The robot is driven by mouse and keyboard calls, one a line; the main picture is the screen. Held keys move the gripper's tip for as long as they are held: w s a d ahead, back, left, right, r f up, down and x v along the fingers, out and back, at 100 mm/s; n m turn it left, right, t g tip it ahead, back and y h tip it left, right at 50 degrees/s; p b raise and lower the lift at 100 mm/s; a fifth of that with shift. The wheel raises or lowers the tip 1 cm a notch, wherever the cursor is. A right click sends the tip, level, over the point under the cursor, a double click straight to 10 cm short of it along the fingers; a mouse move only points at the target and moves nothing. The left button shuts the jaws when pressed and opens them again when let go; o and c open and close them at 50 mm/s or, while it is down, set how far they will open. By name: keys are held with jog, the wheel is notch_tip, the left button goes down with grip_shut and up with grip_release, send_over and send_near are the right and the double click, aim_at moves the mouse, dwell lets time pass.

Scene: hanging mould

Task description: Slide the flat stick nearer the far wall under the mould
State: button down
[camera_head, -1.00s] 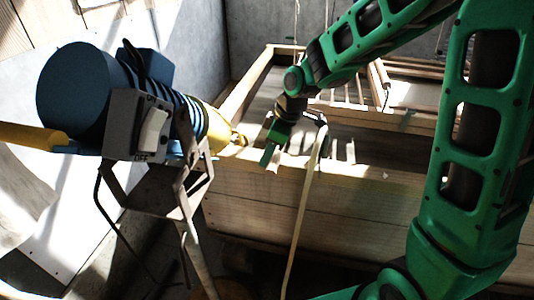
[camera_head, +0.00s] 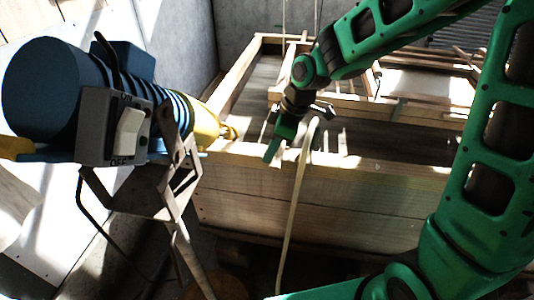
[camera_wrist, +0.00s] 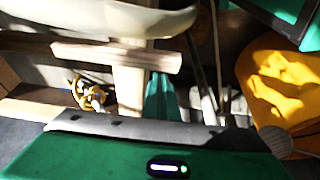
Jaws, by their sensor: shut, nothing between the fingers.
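My gripper (camera_head: 270,152) is shut and empty, pointing down at the near rim of a large wooden box (camera_head: 300,205). A green fingertip (camera_wrist: 160,98) shows in the wrist view, close to a short flat wooden piece (camera_wrist: 118,55) that crosses a paler upright. What I take for the mould is a wooden frame with a pale panel (camera_head: 425,87), inside the box at the right. Thin wooden strips lie around it, but I cannot tell which is the flat stick nearer the far wall. My arm hides part of the box and frame.
A blue ribbed machine (camera_head: 52,95) with a yellow nose stands on a metal stand (camera_head: 165,200) left of the box. A pale hose-like strip (camera_head: 294,215) hangs over the near side. A yellow object (camera_wrist: 275,85) is at the right in the wrist view. Grey walls stand behind.

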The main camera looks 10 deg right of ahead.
jog(key=w+v, duration=0.1)
jog(key=v, duration=0.8)
jog(key=s+d+m+h, duration=0.2)
jog(key=s+d+m, duration=0.3)
jog(key=d, duration=0.5)
jog(key=s+d+f+m+g+h, duration=0.1)
jog(key=s+d+f+m, duration=0.1)
jog(key=s+d+m, duration=1.3)
jog(key=s+d, duration=0.2)
jog(key=s, duration=0.4)
jog(key=shift+d+g+h, duration=0.25)
jog(key=shift+g+h, duration=0.05)
